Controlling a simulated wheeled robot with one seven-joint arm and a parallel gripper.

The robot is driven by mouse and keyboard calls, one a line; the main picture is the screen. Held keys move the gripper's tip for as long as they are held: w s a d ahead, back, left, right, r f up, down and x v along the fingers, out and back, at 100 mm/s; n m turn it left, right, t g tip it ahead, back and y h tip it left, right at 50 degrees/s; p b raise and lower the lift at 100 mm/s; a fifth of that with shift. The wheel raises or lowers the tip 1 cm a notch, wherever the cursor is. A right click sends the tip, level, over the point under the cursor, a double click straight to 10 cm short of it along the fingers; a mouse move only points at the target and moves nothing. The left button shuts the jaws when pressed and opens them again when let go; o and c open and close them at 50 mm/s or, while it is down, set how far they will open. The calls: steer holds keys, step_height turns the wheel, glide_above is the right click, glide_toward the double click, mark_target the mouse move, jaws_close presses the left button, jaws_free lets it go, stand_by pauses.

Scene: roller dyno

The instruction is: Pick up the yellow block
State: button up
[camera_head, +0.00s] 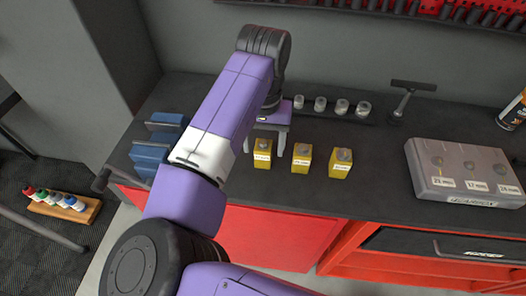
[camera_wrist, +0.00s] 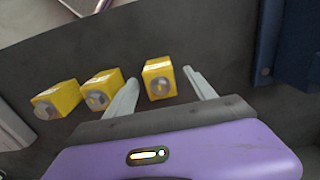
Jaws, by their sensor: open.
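Three yellow blocks with grey round knobs on top and white labels stand in a row on the dark bench top. The left block (camera_head: 263,157) is at my gripper (camera_head: 266,148) in the head view. The middle block (camera_head: 301,158) and the right block (camera_head: 340,164) stand apart to its right. In the wrist view my gripper (camera_wrist: 160,75) is open, with one block (camera_wrist: 159,80) between its two pale fingers. The other two blocks, the middle one (camera_wrist: 102,88) and the far one (camera_wrist: 57,99), lie left of the fingers.
Several small metal cylinders (camera_head: 342,106) stand in a row behind the blocks. A T-handled tool (camera_head: 404,98) and a grey labelled case (camera_head: 462,174) are to the right. A blue vise-like object (camera_head: 152,155) is left of my arm.

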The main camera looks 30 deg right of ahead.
steer(key=shift+f, duration=1.55)
steer(key=shift+c, duration=0.2)
jaws_close()
